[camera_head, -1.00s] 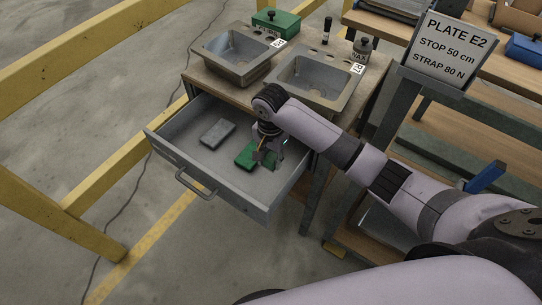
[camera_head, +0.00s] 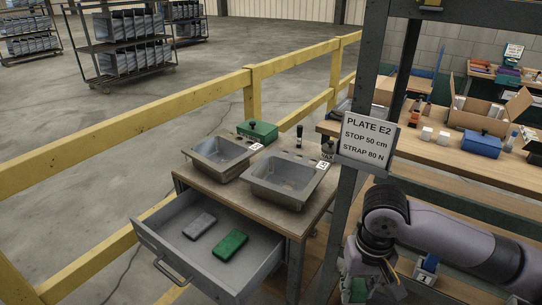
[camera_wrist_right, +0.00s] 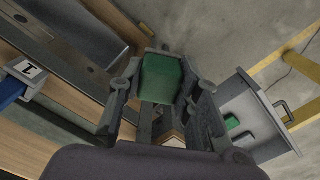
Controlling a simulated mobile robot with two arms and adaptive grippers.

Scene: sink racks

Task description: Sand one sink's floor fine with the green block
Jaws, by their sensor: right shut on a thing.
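My right gripper (camera_head: 370,288) is at the lower right of the head view, out to the right of the drawer cabinet. In the right wrist view it is shut on a green block (camera_wrist_right: 161,78), held between its fingers; a bit of green shows in the head view. Another green block (camera_head: 230,244) lies flat in the open drawer (camera_head: 262,262), beside a grey block (camera_head: 199,225). Two grey metal sinks sit on the bench top above: a left sink (camera_head: 222,153) and a right sink (camera_head: 291,176). Their floors look empty. My left gripper is not in view.
A green lidded box (camera_head: 257,131) stands behind the sinks, with dark bottles (camera_head: 327,150) at the back right. A post with a sign (camera_head: 367,139) stands between the bench and a wooden worktable (camera_head: 470,163). A yellow rail (camera_head: 210,103) runs behind.

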